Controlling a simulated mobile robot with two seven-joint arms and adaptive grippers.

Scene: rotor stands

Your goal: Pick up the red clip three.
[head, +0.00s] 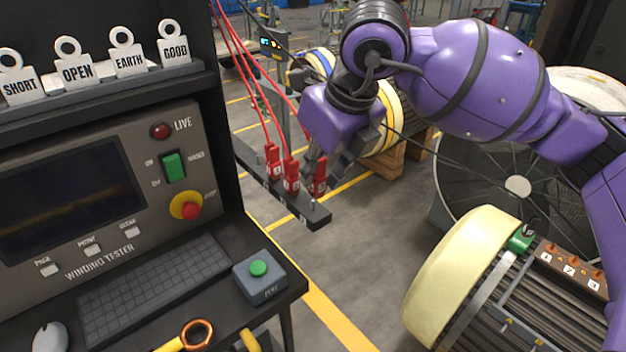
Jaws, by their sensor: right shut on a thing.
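Three red clips stand in a row on the dark bar that sticks out from the tester. Red clip one (273,160) is at the left and red clip two (291,178) is in the middle. Red clip three (319,183) is at the right, near the end of the bar. My right gripper (321,164) reaches down from above and is shut on red clip three. Its fingers hide the upper part of the clip. I cannot tell whether the clip still touches the bar (313,218). My left gripper is not in view.
The winding tester (75,195) with its keyboard (155,290) and a green-button box (259,276) fills the left. Red cables (240,50) hang down to the clips. A rotor (455,265) with a green clip (521,239) and a numbered terminal block (570,268) stands lower right.

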